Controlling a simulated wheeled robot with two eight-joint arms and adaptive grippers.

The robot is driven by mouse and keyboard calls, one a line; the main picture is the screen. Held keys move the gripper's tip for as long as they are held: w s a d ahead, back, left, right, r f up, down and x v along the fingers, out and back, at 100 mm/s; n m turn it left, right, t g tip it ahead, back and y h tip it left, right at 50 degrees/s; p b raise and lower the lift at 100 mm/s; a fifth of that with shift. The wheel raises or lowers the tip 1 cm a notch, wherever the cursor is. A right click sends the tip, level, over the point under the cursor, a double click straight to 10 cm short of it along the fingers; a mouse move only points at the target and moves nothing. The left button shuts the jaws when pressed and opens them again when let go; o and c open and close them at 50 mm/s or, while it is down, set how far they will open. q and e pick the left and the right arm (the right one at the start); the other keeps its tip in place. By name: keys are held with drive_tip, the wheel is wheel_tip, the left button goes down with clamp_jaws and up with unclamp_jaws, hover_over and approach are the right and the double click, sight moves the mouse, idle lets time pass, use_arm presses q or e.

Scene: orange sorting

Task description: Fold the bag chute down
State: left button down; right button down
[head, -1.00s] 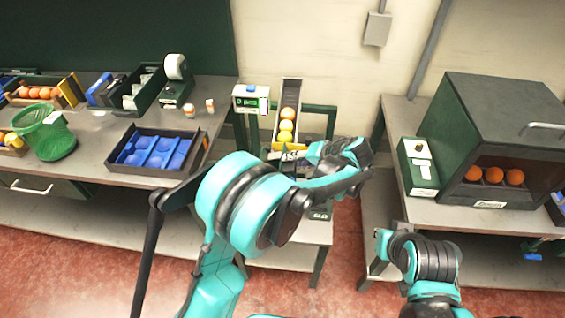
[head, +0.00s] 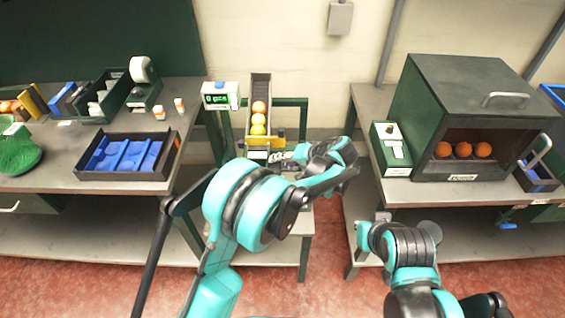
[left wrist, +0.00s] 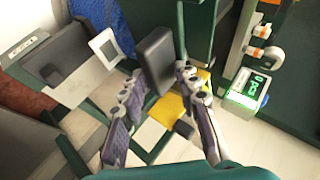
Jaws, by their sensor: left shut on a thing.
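The sloped feed chute (head: 262,88) stands on a small stand in the head view, with orange and yellow fruit lying in it. A yellow bar (head: 262,141) crosses its lower end and also shows in the left wrist view (left wrist: 196,98). My left gripper (head: 280,158) is at the front of this stand, partly hidden by my own arm. In the left wrist view my left gripper (left wrist: 160,75) has its fingertips on either side of a dark flat plate (left wrist: 155,58) and is shut on it. I cannot tell for certain if this plate is the bag chute. My right gripper does not show.
A counter box (head: 220,97) with a lit green display stands left of the chute. A blue-lined tray (head: 128,176) lies on the left bench. A dark green cabinet (head: 425,90) holding oranges stands on the right bench.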

use_arm(q)
drive_tip(key=shift+s+a+f+g, duration=0.15)
drive_tip(key=shift+f, duration=0.3)
drive_tip(key=shift+s+a+f+g, duration=0.1)
drive_tip(key=shift+s+f+g, duration=0.05)
drive_tip(key=shift+f, duration=0.3)
drive_tip(key=c, duration=1.5)
unclamp_jaws()
drive_tip(key=shift+o, duration=0.5)
drive_tip(key=shift+w+d+f, duration=0.1)
drive_tip(key=shift+w+f, duration=0.1)
drive_tip(key=shift+o, duration=1.3)
drive_tip(key=shift+w+a, duration=0.1)
drive_tip(key=shift+a, duration=0.5)
drive_tip(key=shift+c, duration=0.4)
drive_tip(key=shift+d, duration=0.2)
drive_tip(key=shift+c, duration=1.3)
drive_tip(key=shift+d+r, duration=0.1)
drive_tip(key=shift+d, duration=0.05)
